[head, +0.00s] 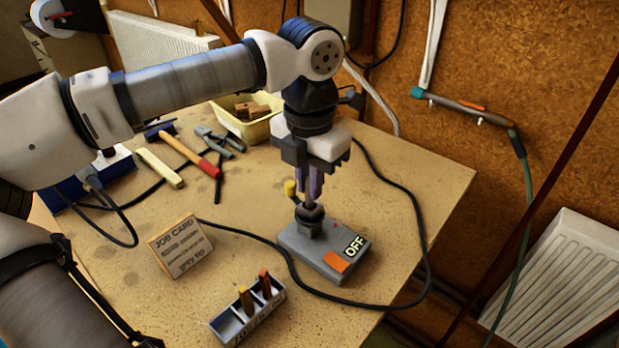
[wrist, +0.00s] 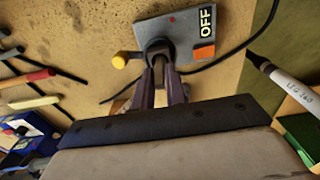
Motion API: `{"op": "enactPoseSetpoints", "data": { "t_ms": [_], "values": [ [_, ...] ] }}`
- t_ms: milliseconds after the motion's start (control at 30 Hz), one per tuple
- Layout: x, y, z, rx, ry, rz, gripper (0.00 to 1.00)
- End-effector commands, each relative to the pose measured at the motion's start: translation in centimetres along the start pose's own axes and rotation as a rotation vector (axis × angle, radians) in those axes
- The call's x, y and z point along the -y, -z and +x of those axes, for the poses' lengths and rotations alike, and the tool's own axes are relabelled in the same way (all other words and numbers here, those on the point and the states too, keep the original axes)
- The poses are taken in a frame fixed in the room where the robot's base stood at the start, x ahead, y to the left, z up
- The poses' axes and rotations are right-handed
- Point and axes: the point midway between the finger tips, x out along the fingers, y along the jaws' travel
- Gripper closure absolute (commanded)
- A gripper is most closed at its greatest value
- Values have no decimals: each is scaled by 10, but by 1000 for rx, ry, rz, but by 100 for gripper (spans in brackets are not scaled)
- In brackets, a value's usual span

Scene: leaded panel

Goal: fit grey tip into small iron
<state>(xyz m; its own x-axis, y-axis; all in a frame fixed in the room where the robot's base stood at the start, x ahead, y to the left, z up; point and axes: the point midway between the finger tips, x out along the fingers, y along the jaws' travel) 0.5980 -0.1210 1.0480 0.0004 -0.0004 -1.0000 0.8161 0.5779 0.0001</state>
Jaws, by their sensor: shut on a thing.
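My gripper (head: 311,196) points down with its purple-grey fingers shut on a slim grey tip (head: 310,205). The tip also shows between the fingers in the wrist view (wrist: 159,70). Its lower end is at the dark round collar (head: 310,220) on a grey box marked OFF (head: 326,249), which I take to be the small iron. In the wrist view the collar (wrist: 158,47) lies directly beyond the fingertips. The tip looks upright and in line with the collar. I cannot tell how deep it sits, as fingers and collar hide its end.
A yellow knob (head: 290,187) stands beside the collar. A slotted rack (head: 230,327) holds a yellow-topped and a red-topped piece. A job card (head: 180,246) stands left. A black cable (head: 424,240) loops around the box. Hammer (head: 190,154) and yellow bin (head: 247,126) lie behind.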

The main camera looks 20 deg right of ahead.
Motion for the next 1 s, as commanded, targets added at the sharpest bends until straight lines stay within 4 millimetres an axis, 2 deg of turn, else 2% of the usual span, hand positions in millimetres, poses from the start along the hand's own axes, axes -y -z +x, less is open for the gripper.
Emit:
{"op": "enactPoseSetpoints", "data": {
  "t_ms": [533,567,733,1000],
  "values": [
    [0,0,15,0,0,0,100],
    [0,0,14,0,0,0,83],
    [0,0,13,0,0,0,61],
    [0,0,13,0,0,0,61]
  ]
}}
